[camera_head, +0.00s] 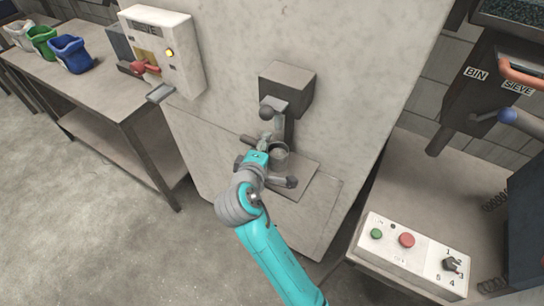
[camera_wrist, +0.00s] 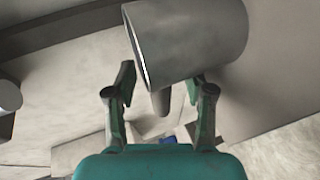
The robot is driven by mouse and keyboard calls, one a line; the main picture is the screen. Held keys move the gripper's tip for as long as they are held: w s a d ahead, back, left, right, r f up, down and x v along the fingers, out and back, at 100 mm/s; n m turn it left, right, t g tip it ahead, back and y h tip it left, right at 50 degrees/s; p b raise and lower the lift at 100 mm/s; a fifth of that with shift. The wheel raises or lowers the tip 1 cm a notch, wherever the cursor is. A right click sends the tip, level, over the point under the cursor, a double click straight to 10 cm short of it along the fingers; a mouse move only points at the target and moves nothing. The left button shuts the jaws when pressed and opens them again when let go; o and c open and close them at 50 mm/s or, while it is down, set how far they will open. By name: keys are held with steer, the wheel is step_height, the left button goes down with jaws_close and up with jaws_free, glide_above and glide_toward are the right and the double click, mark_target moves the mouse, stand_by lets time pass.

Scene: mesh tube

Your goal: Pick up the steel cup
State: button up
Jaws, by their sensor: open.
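The steel cup (camera_head: 279,153) is a grey metal cylinder at the dark machine on the pale wall panel, partly hidden by my gripper (camera_head: 264,143). In the wrist view the cup (camera_wrist: 192,38) fills the upper middle, tilted in the picture, its rim edge toward the left. My gripper (camera_wrist: 163,80) is open, with one finger on each side below the cup. The right fingertip overlaps the cup's lower edge in the picture; I cannot tell whether it touches. A grey stub (camera_wrist: 161,103) shows below the cup, between the fingers.
A control box (camera_head: 165,52) is at upper left, beside a table with several coloured bags (camera_head: 70,54). A button panel (camera_head: 413,255) is at lower right.

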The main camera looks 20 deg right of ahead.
steer(key=shift+w+d+f, duration=0.1)
steer(key=shift+w, duration=0.05)
jaws_close()
stand_by(0.5)
steer(key=shift+a+r, duration=0.2)
steer(key=shift+r, duration=3.3)
steer(key=s+a, duration=1.1)
steer(key=a, duration=0.4)
steer(key=shift+s+a, duration=0.2)
